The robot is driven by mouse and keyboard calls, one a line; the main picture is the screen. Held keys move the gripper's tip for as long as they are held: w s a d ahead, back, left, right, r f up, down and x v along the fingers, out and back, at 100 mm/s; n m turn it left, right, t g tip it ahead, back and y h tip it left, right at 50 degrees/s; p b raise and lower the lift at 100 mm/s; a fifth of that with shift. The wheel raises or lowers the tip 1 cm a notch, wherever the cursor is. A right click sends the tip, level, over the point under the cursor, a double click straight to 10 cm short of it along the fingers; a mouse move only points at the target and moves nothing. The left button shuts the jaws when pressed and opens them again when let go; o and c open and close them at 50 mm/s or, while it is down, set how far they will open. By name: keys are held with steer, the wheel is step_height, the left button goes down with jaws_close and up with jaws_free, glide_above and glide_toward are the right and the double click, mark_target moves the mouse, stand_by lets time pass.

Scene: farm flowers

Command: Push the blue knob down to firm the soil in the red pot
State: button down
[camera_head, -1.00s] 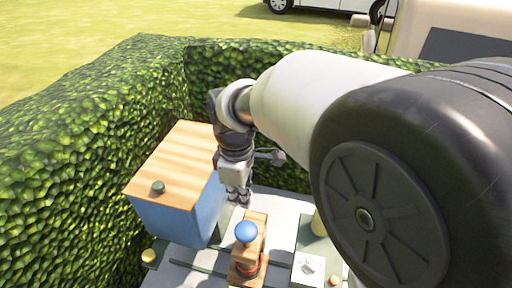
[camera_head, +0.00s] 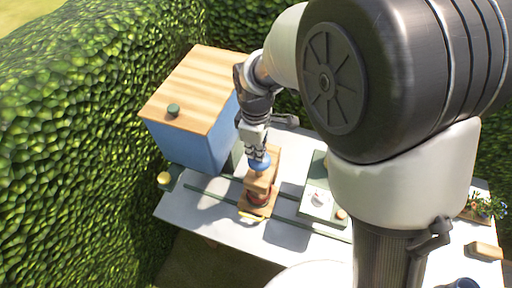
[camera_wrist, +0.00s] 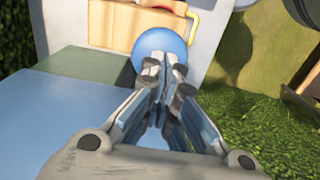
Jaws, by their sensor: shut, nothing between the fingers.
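The blue knob (camera_head: 260,163) tops a wooden press on the white table, and it shows as a blue ball in the wrist view (camera_wrist: 160,50). The red pot (camera_head: 258,197) sits low inside the wooden frame (camera_head: 251,208), mostly hidden. My gripper (camera_head: 257,154) is shut and empty, with its fingertips over the knob. In the wrist view the fingertips (camera_wrist: 165,62) overlap the near edge of the knob. I cannot tell whether they touch it.
A blue box with a wooden lid (camera_head: 195,90) and a green knob (camera_head: 173,110) stands left of the press. A green tray (camera_head: 312,180) with a white block (camera_head: 317,204) lies to the right. A hedge (camera_head: 70,130) closes the left and back.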

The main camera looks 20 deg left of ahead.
mark_target(256, 161)
step_height(256, 161, down, 6)
steer(key=b, duration=0.3)
steer(key=shift+r, duration=0.35)
steer(key=shift+r, duration=0.1)
step_height(256, 161, up, 14)
steer(key=p, duration=0.4)
steer(key=shift+p, duration=0.35)
stand_by(0.3)
